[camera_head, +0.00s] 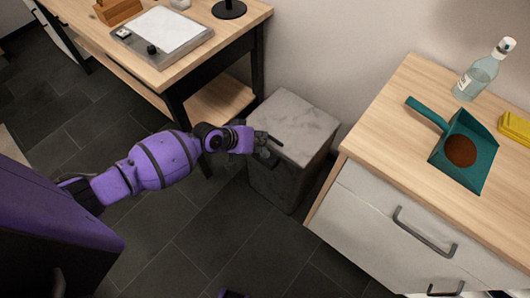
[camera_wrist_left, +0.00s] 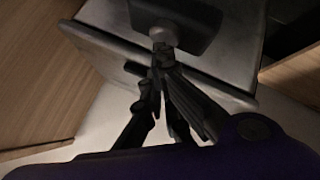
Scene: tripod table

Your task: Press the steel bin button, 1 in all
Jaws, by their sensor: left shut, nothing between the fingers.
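The steel bin (camera_head: 297,118) is a grey, box-shaped bin with a flat, scuffed lid. It stands on the floor between the desk and the drawer cabinet. My left gripper (camera_head: 271,150) is at the bin's upper front-left edge, partly in front of it. In the left wrist view, the gripper (camera_wrist_left: 163,65) is shut and empty, with its fingers reaching to the edge of the bin lid (camera_wrist_left: 225,60). A dark rounded block with a small round knob sits at the fingertips; I cannot tell whether it is the button or whether the fingers touch it.
A wooden desk (camera_head: 235,22) with a grey tray stands behind left. A cabinet (camera_head: 385,110) on the right carries a teal dustpan (camera_head: 477,150), a clear bottle (camera_head: 482,72) and a yellow item (camera_head: 515,127). The dark tiled floor in front is clear.

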